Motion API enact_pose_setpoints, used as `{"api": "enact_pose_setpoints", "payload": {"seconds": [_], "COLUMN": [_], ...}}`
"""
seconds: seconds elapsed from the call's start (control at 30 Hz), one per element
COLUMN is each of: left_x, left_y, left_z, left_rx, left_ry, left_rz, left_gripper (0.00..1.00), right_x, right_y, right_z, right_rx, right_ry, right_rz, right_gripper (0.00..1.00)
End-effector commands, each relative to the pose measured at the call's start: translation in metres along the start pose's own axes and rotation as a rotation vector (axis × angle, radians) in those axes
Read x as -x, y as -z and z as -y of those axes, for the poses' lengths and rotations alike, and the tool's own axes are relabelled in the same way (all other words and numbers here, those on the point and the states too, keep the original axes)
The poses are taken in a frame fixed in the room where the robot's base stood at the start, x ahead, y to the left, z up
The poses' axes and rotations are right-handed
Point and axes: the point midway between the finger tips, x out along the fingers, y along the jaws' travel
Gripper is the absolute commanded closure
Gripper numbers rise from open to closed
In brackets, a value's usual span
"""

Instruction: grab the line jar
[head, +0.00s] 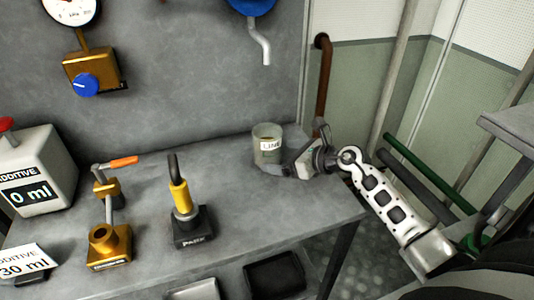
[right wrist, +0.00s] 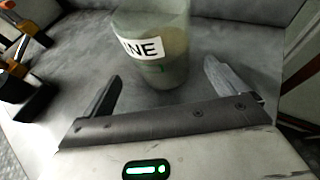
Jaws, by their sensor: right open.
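The line jar (head: 267,145) is a clear, upright jar with a white "LINE" label, standing near the back right of the grey bench. It also shows in the right wrist view (right wrist: 160,62), with murky liquid inside. My right gripper (head: 291,168) is at the jar's front right. In the right wrist view its two fingers (right wrist: 163,85) are spread wide, with the jar just beyond and between their tips. Nothing is held. Whether a finger touches the jar I cannot tell. My left gripper does not show.
On the grey bench (head: 235,200), a black and yellow lever device (head: 187,215) and brass valve fittings (head: 108,240) stand left of the jar. An additive container (head: 35,172) is at far left. A brown pipe (head: 321,85) rises behind the bench's right end.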

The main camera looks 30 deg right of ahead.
Motion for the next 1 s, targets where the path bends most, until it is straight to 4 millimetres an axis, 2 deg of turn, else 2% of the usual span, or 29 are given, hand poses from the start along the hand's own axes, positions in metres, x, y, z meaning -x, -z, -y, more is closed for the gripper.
{"api": "enact_pose_setpoints", "payload": {"seconds": [0.17,0.4,0.53,0.73,0.77,0.93,1.0], "left_x": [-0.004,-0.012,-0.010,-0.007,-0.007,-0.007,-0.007], "left_y": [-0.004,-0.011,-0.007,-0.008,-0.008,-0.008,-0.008], "left_z": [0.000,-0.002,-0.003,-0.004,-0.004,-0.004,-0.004], "left_rx": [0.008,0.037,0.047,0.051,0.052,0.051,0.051], "left_ry": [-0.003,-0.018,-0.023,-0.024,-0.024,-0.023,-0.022], "left_rz": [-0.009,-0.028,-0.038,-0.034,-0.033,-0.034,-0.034], "left_gripper": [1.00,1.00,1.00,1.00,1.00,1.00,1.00], "right_x": [-0.014,-0.049,-0.056,-0.055,-0.055,-0.055,-0.055], "right_y": [0.002,0.002,0.000,-0.001,-0.001,-0.001,-0.002], "right_z": [0.002,0.005,0.005,0.005,0.005,0.005,0.005], "right_rx": [-0.001,-0.001,0.000,0.000,0.000,0.000,0.001], "right_ry": [0.000,0.000,-0.001,0.000,0.000,0.000,0.001], "right_rz": [0.002,0.003,0.001,-0.001,0.000,0.000,0.002], "right_gripper": [0.03,0.03,0.03,0.03,0.09,0.56,0.56]}}
